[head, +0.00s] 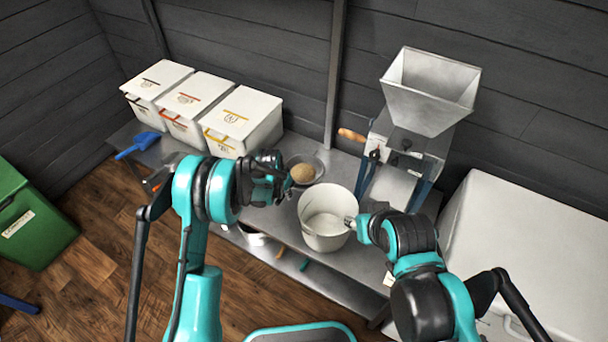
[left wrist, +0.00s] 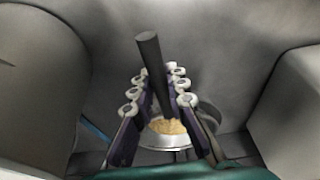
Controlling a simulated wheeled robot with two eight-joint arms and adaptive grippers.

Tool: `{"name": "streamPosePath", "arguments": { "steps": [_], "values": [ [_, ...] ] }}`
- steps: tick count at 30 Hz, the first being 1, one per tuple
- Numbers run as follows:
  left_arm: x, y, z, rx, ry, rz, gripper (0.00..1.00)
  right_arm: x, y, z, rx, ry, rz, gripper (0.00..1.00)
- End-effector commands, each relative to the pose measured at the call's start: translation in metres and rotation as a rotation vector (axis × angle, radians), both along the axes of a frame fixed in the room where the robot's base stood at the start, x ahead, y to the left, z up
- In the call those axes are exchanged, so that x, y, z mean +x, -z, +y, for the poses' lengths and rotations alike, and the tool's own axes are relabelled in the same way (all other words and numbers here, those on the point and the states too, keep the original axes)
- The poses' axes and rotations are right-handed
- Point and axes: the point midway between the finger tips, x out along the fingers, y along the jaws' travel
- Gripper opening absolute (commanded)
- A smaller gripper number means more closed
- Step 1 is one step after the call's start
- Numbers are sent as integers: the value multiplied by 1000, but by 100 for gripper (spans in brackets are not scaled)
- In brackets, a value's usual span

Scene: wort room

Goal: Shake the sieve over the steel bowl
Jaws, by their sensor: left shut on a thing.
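My left gripper (head: 284,184) is shut on the dark handle (left wrist: 151,62) of the sieve, which shows between its fingers in the left wrist view. Pale grain (head: 303,173) lies in a round metal vessel just beyond the fingers; it also shows in the left wrist view (left wrist: 168,126). The grey rim of the steel bowl (head: 319,160) shows around the grain. The sieve's own edge is hard to separate from the bowl, so I cannot tell the gap between them. My right gripper (head: 356,224) is at the right rim of a white bucket; its fingers are too small to read.
The white bucket (head: 322,236) stands on the steel table's front, right of the bowl. Three lidded white bins (head: 205,98) line the back left, with a blue scoop (head: 137,146) beside them. A grain mill (head: 405,140) stands at the back right.

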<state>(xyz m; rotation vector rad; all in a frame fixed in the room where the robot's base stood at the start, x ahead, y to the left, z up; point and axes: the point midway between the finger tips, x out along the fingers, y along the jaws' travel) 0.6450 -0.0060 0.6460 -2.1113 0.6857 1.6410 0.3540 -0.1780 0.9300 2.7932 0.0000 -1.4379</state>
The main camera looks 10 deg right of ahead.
Motion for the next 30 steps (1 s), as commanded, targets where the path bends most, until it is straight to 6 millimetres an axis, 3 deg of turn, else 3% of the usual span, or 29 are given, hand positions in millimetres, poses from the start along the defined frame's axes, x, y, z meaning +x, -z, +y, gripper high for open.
{"name": "streamPosePath", "arguments": {
  "steps": [18, 27, 28, 30],
  "values": [
    [0, -53, 0, -1, 0, -1, 0, 0, -27, 0, 0, 0, 0, 40],
    [0, -57, 0, -1, 0, -1, 0, 0, -28, 0, 0, 0, 0, 40],
    [0, -57, 0, -1, 0, -1, 11, 0, -28, 0, 0, 0, 0, 40],
    [0, -57, 0, -1, 0, -1, 0, 0, -28, 0, 0, 0, 0, 40]
  ]
}}
